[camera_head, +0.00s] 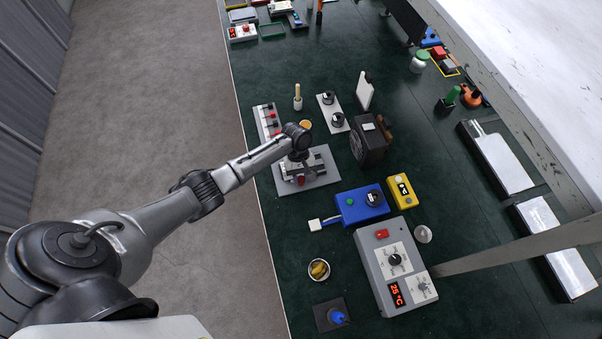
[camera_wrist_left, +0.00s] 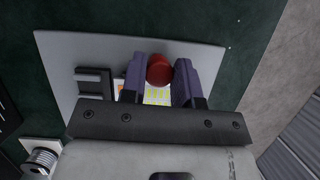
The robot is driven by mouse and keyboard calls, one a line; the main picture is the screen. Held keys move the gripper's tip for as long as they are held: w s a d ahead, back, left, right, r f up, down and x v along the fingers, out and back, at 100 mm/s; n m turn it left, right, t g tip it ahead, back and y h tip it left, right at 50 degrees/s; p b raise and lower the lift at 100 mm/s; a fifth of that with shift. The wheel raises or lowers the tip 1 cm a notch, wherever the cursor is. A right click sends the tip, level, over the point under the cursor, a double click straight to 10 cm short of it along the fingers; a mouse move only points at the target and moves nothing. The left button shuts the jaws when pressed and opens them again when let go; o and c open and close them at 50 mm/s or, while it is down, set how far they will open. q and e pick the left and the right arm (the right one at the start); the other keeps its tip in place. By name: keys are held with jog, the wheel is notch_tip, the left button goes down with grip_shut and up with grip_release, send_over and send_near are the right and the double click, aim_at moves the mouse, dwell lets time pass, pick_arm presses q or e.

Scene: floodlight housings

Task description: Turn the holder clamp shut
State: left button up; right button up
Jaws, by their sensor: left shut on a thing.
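The holder clamp sits on a light grey plate (camera_head: 323,173) on the green bench, near its left edge; the plate also fills the upper middle of the left wrist view (camera_wrist_left: 70,52). A red knob (camera_wrist_left: 159,70), apparently the clamp's handle end, shows between the two fingers of my left gripper (camera_wrist_left: 160,80). The left gripper is shut on this red knob. In the head view my left gripper (camera_head: 299,167) is over the plate and hides much of the clamp. A dark block (camera_wrist_left: 93,82) stands beside the fingers on the plate. My right gripper is not in view.
A blue box (camera_head: 361,206), a yellow box (camera_head: 401,191) and a grey temperature unit (camera_head: 377,247) stand nearby on the right and below. A black lamp housing (camera_head: 368,146) and a white switch panel (camera_head: 331,110) stand beyond the plate. The bench's left edge is close.

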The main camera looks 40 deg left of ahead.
pick_arm(q)
jog(key=m+p, duration=0.1)
jog(key=m, duration=0.1)
jog(key=m+g, duration=0.1)
jog(key=shift+w+d+r+m+y+p, duration=0.1)
jog(key=shift+r+m+y+p, duration=0.1)
jog(key=shift+m+y+p, duration=0.2)
jog(key=m+y+p, duration=0.1)
jog(key=m, duration=0.1)
jog(key=shift+m+g, duration=0.3)
jog(key=shift+m, duration=0.1)
jog(key=m+y+p, duration=0.1)
jog(key=m+y, duration=0.1)
jog(key=m, duration=0.3)
jog(key=shift+m+p, duration=0.3)
jog(key=shift+f+m+y, duration=0.1)
jog(key=shift+m+y, duration=0.4)
jog(key=shift+m, duration=0.4)
jog(key=shift+m+p, duration=0.3)
jog(key=o, duration=0.9)
jog(key=shift+f, duration=0.1)
